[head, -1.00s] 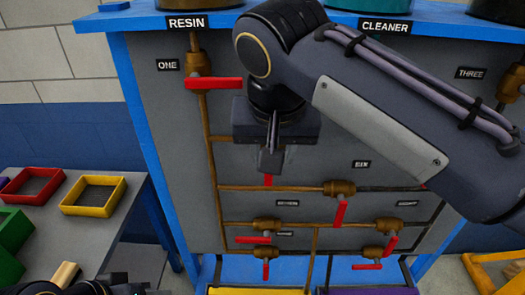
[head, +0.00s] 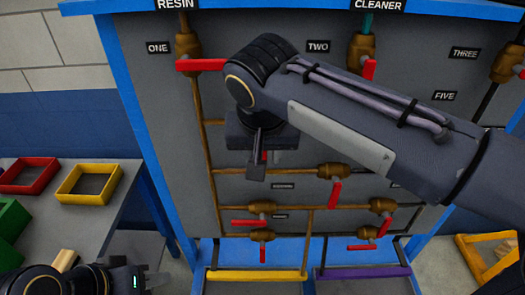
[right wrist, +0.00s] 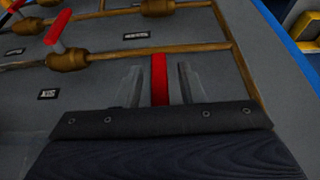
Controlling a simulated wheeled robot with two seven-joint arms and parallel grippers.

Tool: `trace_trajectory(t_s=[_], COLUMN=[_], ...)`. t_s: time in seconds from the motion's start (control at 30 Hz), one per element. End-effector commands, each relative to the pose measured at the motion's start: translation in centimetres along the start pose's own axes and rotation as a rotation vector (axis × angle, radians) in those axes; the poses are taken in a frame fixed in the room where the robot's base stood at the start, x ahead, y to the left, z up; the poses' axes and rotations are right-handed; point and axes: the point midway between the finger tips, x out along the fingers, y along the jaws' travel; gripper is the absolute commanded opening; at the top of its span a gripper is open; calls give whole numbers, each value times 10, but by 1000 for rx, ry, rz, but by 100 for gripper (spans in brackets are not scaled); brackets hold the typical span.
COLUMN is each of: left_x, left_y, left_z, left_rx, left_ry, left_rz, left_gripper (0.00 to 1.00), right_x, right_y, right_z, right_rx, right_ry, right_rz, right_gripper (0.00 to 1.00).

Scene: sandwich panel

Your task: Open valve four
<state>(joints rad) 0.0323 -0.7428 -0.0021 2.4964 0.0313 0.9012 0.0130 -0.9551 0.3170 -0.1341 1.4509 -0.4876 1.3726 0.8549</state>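My right gripper (head: 256,168) is at the valve panel, left of its middle. In the right wrist view, its two fingers (right wrist: 160,86) stand apart, one on each side of a red handle (right wrist: 159,78). A gap shows on both sides of the handle. In the head view, only a small bit of this red handle (head: 264,156) shows behind the gripper. The label FOUR is not readable in either view, and this valve's body is hidden by my arm. My left gripper (head: 148,277) is low at the left, away from the panel, open and empty.
Valve one's red handle (head: 202,65) is horizontal, above my right gripper. Valve two's handle (head: 369,70) points down. Several other valves sit lower, including one with a hanging handle (head: 334,195). A table with red and yellow trays (head: 89,198) stands at left.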

Motion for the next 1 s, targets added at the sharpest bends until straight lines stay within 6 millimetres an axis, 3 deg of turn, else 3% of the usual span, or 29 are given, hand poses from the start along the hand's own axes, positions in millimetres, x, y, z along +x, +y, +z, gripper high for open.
trace_trajectory(t_s=[0.03, 0.27, 0.67, 1.0], left_x=[0, 0, 3, 21], left_y=[0, 0, -1, -10], left_z=[0, 0, 1, 11], left_rx=[0, 0, 0, 0], left_ry=[0, 0, 0, 0], left_rz=[0, 0, 0, 0], left_gripper=[36, 36, 36, 36], right_x=[0, 0, 0, 2], right_y=[0, 0, 0, -6], right_z=[0, 0, 0, 1], right_rx=[0, 0, 8, 80], right_ry=[0, 0, 0, 1], right_rz=[0, 0, -17, -186], right_gripper=[28, 0, 0, 0])
